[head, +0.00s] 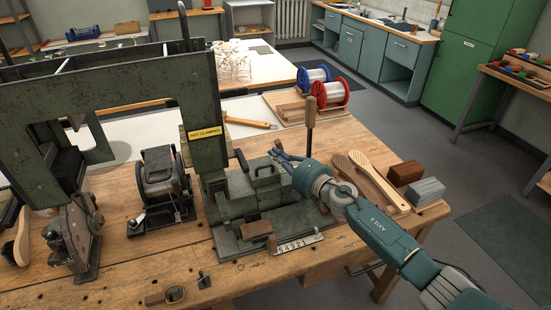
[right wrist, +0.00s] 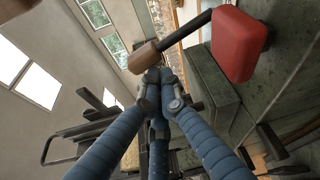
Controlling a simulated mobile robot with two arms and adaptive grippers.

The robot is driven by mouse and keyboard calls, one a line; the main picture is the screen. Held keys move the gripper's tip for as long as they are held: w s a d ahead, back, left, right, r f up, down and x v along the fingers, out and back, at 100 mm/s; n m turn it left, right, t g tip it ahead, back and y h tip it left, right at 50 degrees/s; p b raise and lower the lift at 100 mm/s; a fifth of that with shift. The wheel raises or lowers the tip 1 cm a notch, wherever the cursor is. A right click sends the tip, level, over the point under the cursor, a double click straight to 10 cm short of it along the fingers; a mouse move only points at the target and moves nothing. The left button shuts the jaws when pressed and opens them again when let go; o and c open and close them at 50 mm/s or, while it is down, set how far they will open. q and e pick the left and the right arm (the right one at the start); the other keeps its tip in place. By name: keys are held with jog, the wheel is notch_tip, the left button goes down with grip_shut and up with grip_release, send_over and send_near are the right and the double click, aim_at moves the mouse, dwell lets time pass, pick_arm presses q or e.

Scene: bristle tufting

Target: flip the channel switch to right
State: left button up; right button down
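My right gripper (head: 280,160) has slim blue fingers and is over the dark green machine base (head: 235,205) in the head view. In the right wrist view its fingertips (right wrist: 158,78) are drawn together just beside a brown knob. The knob (right wrist: 141,58) tips a dark rod that runs to a red block (right wrist: 238,43). I cannot tell whether the fingers touch the knob. A short lever with a brown end (head: 242,160) stands left of the gripper in the head view. No part is clearly marked as the channel switch. My left gripper is not in view.
The upright frame carries a "NOT CLAMPED" label (head: 205,132). A wooden-handled post (head: 310,115) stands behind the gripper. Brush blanks (head: 372,178) and two blocks (head: 405,172) lie to the right. A numbered plate (head: 298,243) is at the base's front. Wire spools (head: 330,91) stand behind.

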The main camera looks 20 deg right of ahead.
aim_at(282, 148)
jog(key=shift+d+m, duration=0.1)
jog(key=shift+m, duration=0.2)
jog(key=shift+d+b, duration=0.1)
jog(key=shift+b, duration=0.35)
jog(key=shift+d+r+m+b, duration=0.3)
jog(key=shift+d+b, duration=0.25)
jog(key=shift+b, duration=0.15)
jog(key=shift+d+r+m+t+b, duration=0.1)
jog(key=shift+d+m+t+b, duration=0.5)
jog(key=shift+d+m+b, duration=0.3)
jog(key=shift+r+m, duration=0.15)
jog(key=shift+m, duration=0.25)
jog(key=shift+r, duration=0.1)
jog(key=shift+d, duration=0.1)
